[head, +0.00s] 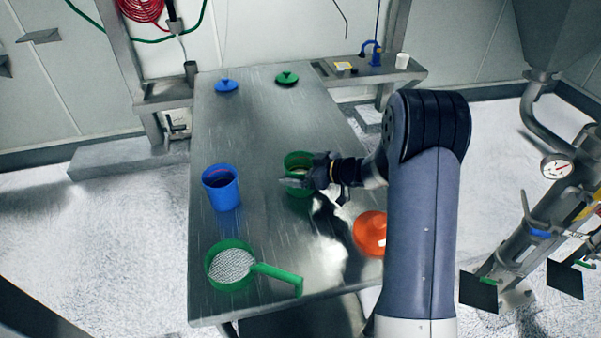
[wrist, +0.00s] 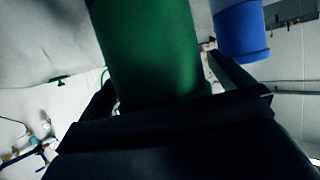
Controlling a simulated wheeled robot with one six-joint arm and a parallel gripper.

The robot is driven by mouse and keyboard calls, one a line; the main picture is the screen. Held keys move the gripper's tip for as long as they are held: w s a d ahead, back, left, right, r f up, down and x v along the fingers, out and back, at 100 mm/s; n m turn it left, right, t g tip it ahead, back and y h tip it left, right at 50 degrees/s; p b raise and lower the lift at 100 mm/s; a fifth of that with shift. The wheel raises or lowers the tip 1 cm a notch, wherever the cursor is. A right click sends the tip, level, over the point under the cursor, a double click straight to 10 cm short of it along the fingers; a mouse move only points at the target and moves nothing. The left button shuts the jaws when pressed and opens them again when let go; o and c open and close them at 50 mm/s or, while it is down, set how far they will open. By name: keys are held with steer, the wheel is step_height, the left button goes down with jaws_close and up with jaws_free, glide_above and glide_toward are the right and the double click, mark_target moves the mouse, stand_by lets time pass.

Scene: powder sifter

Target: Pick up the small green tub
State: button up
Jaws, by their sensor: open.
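The small green tub (head: 297,163) stands upright on the steel table, right of the blue tub. My gripper (head: 293,183) is at the near side of the green tub in the head view and hides part of it. In the wrist view the green tub (wrist: 150,50) fills the upper middle, with the dark open jaws (wrist: 165,92) reaching up on both sides of it. Whether the fingers touch its wall I cannot tell.
A blue tub (head: 221,188) stands left of the green one. A green sieve (head: 230,266) and an orange object (head: 370,232) lie nearer. Blue (head: 226,86) and green (head: 287,78) lids lie at the far end. The middle of the steel table (head: 240,130) is clear.

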steer(key=shift+w+a+f, duration=0.1)
steer(key=shift+c, duration=0.6)
steer(key=c, duration=0.9)
step_height(320, 180, up, 10)
steer(key=b, duration=0.2)
steer(key=shift+r, duration=2.6)
